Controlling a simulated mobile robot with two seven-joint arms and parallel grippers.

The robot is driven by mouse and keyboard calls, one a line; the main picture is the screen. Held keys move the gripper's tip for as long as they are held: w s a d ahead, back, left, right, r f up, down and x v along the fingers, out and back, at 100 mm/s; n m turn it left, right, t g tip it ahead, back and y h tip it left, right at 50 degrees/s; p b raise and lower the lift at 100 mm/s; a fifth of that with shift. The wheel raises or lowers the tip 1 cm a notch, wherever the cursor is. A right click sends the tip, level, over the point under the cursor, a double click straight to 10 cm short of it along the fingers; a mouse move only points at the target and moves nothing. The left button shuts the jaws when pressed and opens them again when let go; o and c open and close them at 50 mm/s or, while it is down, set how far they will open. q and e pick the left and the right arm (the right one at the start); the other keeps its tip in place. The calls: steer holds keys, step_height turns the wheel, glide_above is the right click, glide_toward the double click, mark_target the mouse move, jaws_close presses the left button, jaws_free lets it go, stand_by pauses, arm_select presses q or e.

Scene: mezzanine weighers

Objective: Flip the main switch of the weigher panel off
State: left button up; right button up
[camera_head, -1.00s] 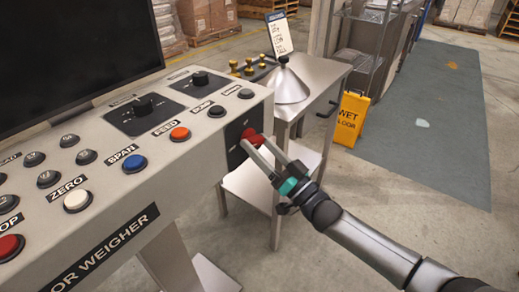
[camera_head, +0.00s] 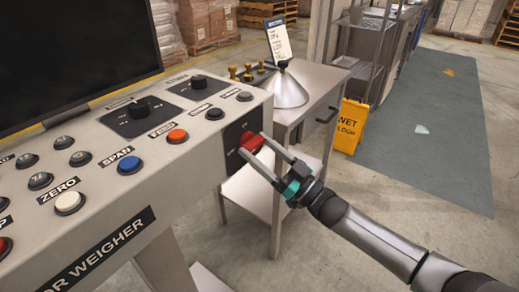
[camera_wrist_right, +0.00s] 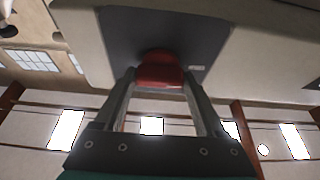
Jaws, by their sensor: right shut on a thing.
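The weigher panel (camera_head: 165,190) is a grey console with buttons and knobs on its sloped top. Its main switch is a red handle (camera_head: 252,143) on a dark plate (camera_head: 232,150) on the console's right end face. In the right wrist view the red handle (camera_wrist_right: 160,72) sits between the fingertips, against the dark plate (camera_wrist_right: 190,30). My right gripper (camera_head: 256,146) is shut on the red handle, one finger on each side. The fingers hide part of the handle. My left gripper is not in view.
A steel side table (camera_head: 312,78) stands just beyond the console's right end, with a metal cone (camera_head: 288,90), brass weights (camera_head: 247,73) and a small sign on it. A yellow wet floor sign (camera_head: 350,125) stands right of it.

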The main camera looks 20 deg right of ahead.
steer(key=o, duration=1.3)
steer(key=shift+s, duration=0.1)
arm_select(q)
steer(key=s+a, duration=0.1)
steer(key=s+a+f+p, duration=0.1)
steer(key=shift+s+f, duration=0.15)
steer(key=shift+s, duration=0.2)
arm_select(e)
steer(key=v, duration=1.5)
steer(key=shift+d, duration=0.15)
